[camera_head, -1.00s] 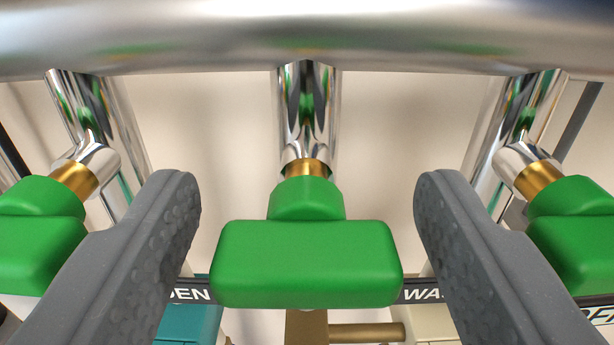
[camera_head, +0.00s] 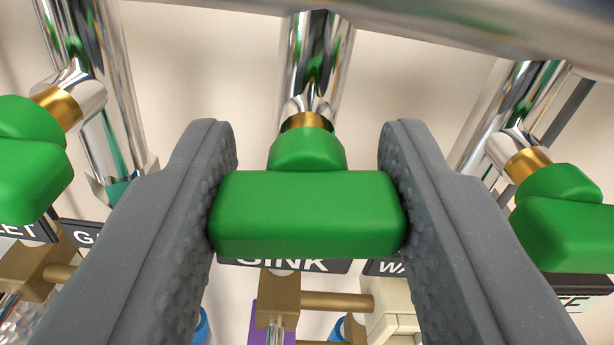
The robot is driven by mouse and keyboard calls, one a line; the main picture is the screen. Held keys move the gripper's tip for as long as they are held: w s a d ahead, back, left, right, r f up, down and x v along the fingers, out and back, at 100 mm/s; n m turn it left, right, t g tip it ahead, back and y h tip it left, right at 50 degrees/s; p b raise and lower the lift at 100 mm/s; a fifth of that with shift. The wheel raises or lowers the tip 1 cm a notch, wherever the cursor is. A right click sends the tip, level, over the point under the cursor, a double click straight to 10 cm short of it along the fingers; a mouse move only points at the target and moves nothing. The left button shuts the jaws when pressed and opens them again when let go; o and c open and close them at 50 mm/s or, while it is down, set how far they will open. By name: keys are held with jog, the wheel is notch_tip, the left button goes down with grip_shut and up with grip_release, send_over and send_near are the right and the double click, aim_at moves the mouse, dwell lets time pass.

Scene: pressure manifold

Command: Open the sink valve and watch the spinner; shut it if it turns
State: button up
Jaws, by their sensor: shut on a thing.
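The middle green valve handle (camera_head: 307,215) lies crosswise in the centre of the view, on a brass stem (camera_head: 306,121) under a chrome pipe. My gripper (camera_head: 307,190) is shut on this handle, with one grey finger against each end. A dark label reading SINK (camera_head: 285,265) shows just below and behind the handle, partly covered by it. Brass fittings (camera_head: 278,300) sit below the label, with a purple part (camera_head: 257,322) behind. I cannot make out a spinner for certain.
Another green handle (camera_head: 30,155) stands at the left and one (camera_head: 565,220) at the right, each close outside my fingers. A chrome manifold pipe (camera_head: 450,22) crosses the top. More labels, partly cut off or covered, line the wall below.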

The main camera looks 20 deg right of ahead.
jog(key=n+p, duration=0.3)
jog(key=p, duration=0.1)
jog(key=shift+a+r+n+p, duration=0.1)
jog(key=shift+r+n+p, duration=0.05)
jog(key=shift+n+p, duration=0.2)
jog(key=n+p, duration=0.4)
jog(key=shift+a+n, duration=0.1)
jog(key=shift+n, duration=0.15)
jog(key=n+p, duration=0.1)
jog(key=n, duration=0.2)
jog(key=shift+n+p, duration=0.3)
jog(key=shift+p, duration=0.05)
jog(key=shift+a+f+n+p, duration=0.1)
jog(key=shift+f+n+p, duration=0.2)
jog(key=shift+n, duration=0.85)
jog(key=shift+a+f+n+p, duration=0.1)
jog(key=shift+n+p, duration=0.25)
jog(key=shift+n, duration=0.8)
jog(key=o, duration=1)
jog(key=shift+d, duration=0.1)
jog(key=shift+s, duration=0.1)
